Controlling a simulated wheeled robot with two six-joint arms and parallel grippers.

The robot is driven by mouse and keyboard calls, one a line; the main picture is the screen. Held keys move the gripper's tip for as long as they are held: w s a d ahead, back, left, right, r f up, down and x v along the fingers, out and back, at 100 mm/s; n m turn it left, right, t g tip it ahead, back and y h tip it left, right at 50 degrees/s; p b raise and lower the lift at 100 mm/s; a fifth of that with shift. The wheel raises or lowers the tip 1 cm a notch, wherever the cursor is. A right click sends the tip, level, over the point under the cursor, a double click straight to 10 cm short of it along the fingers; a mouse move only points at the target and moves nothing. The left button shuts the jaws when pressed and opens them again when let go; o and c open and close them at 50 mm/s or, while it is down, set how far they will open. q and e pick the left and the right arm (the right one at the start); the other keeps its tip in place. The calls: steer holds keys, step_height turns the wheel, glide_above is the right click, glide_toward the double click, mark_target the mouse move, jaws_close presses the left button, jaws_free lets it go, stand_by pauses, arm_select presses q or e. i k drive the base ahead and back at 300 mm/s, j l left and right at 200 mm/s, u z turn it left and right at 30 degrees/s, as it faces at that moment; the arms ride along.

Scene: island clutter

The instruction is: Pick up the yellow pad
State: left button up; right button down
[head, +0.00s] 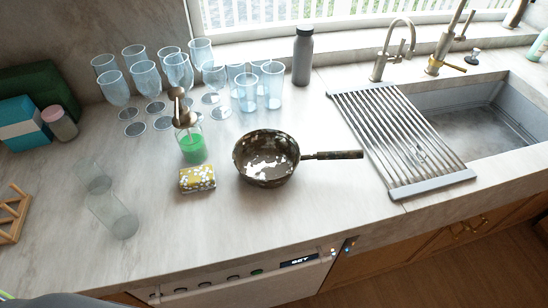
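The yellow pad (197,178) lies flat on the pale stone counter, left of the pan and just in front of the green soap dispenser. It is a small block with white foam-like spots on its top and sides. Nothing covers it, and it is apart from the pan. Neither of my grippers shows in the head view.
A dirty pan (265,160) sits right of the pad, handle pointing right. A soap dispenser (193,147) stands close behind it. Clear glasses (118,222) are at left, with several stemmed glasses (145,78) behind. The counter in front is clear. A drying rack (400,135) spans the sink.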

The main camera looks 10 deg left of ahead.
mark_target(197, 179)
steer(key=l+u, duration=0.2)
steer(key=l, duration=0.25)
steer(key=k+l+u, duration=0.15)
steer(key=l, duration=0.25)
steer(key=l+u, duration=0.2)
steer(key=l, duration=0.25)
steer(key=k+l+u, duration=0.15)
steer(key=l, duration=0.2)
steer(key=k+l+u, duration=0.2)
steer(key=l, duration=0.2)
